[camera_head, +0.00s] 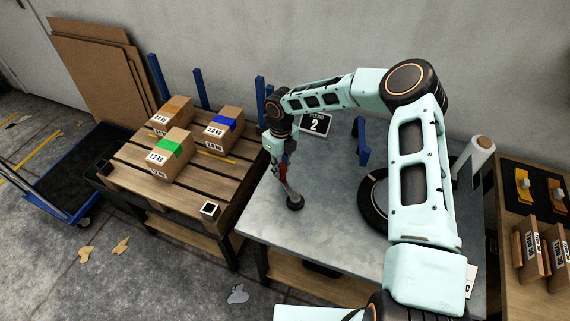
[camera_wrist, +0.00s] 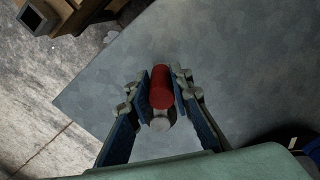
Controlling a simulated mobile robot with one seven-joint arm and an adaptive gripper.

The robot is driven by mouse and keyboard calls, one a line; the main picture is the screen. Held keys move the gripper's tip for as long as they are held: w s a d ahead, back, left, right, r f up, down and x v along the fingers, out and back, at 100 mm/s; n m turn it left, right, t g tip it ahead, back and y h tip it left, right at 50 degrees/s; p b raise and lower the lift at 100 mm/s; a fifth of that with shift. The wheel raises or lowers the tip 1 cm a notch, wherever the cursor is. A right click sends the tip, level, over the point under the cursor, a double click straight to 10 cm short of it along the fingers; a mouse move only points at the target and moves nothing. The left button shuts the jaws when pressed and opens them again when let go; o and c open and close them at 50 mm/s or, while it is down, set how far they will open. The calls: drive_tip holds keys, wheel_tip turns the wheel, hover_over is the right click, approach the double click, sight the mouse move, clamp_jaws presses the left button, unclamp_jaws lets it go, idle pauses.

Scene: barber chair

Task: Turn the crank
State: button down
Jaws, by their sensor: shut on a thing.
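The crank stands near the left front part of the grey metal table (camera_head: 320,235). Its round dark base (camera_head: 295,203) rests on the tabletop, and a light metal arm (camera_head: 291,190) rises from it, tilted up to the left. My gripper (camera_head: 283,163) reaches down from above and is shut on the red crank handle (camera_wrist: 160,88). In the wrist view the two blue-padded fingers press on either side of the red handle, with a round grey part (camera_wrist: 160,124) just below it. In the head view my fingers partly hide the handle.
A wooden pallet (camera_head: 140,160) with three boxes stands left of the table. A round dark disc (camera_head: 374,202), a blue bracket (camera_head: 362,145) and a sign marked 2 (camera_head: 316,124) are on the table. A shelf with small boxes (camera_head: 530,245) stands at right.

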drive_tip(key=shift+s+a+f+n+p, duration=0.15)
drive_tip(key=shift+s+n+p, duration=0.25)
drive_tip(key=shift+s, duration=0.25)
drive_tip(key=shift+f, duration=0.1)
drive_tip(key=shift+d, duration=0.2)
drive_tip(key=c, duration=1.7)
unclamp_jaws()
drive_tip(key=shift+c, duration=0.2)
drive_tip(key=shift+w+r, duration=0.15)
drive_tip(key=shift+r, duration=0.05)
drive_tip(key=shift+w+a+r, duration=0.1)
drive_tip(key=shift+r, duration=0.5)
wheel_tip(320, 180, up, 11)
drive_tip(key=shift+f, duration=0.1)
